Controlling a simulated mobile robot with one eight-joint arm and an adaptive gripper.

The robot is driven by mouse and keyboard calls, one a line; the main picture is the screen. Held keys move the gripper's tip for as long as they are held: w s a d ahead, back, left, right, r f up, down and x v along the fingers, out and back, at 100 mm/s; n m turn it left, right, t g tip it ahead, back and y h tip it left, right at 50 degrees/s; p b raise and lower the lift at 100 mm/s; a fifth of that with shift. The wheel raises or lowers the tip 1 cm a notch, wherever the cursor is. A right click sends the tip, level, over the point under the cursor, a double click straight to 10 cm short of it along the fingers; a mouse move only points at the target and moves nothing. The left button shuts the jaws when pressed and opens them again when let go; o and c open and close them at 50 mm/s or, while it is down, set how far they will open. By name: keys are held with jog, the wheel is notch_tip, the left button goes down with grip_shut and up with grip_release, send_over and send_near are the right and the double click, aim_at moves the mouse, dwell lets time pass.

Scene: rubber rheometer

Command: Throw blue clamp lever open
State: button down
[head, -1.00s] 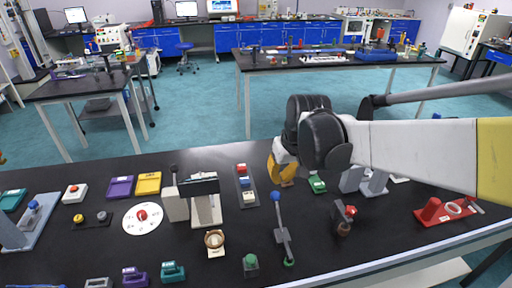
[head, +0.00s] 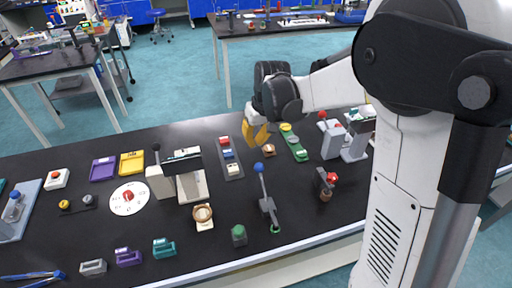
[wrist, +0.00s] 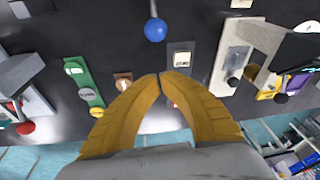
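The clamp lever (head: 264,188) has a thin grey arm with a blue ball (head: 258,167) at its far, raised end and a grey bracket (head: 267,206) near the front of the black table. The ball also shows at the top middle of the wrist view (wrist: 155,29), ahead of the fingertips and apart from them. My gripper (head: 257,142) has yellow fingers and is above the table, beyond the ball. In the wrist view its fingertips (wrist: 160,75) meet or nearly meet, with nothing between them.
A switch strip (head: 229,157) stands left of the lever and a green strip (head: 294,142) lies to its right, beyond it. A grey press-like stand (head: 180,176) is at left. A green button (head: 239,235) sits in front.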

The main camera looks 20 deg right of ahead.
jog(key=b+x, duration=0.3)
jog(key=x, duration=0.6)
jog(key=shift+s, duration=0.1)
jog(key=s+r, duration=0.2)
jog(key=s, duration=0.1)
jog(key=shift+s+d+r+b, duration=0.15)
jog(key=shift+d+b, duration=0.15)
jog(key=shift+d, duration=0.05)
jog(key=shift+s+r, duration=0.1)
jog(key=shift+r, duration=0.05)
jog(key=shift+s+r+t, duration=0.25)
jog(key=shift+r+t, duration=0.05)
jog(key=shift+t, duration=0.1)
jog(key=shift+r, duration=0.1)
jog(key=shift+s+r+t+p, duration=0.55)
jog(key=shift+s+r+t, duration=0.35)
jog(key=shift+t, duration=0.1)
jog(key=s+r+t+b, duration=0.1)
jog(key=s+r+t, duration=0.2)
jog(key=s+t, duration=0.3)
jog(key=shift+s+r+n+t, duration=0.3)
jog(key=shift+s+r, duration=0.1)
jog(key=shift+s, duration=1.8)
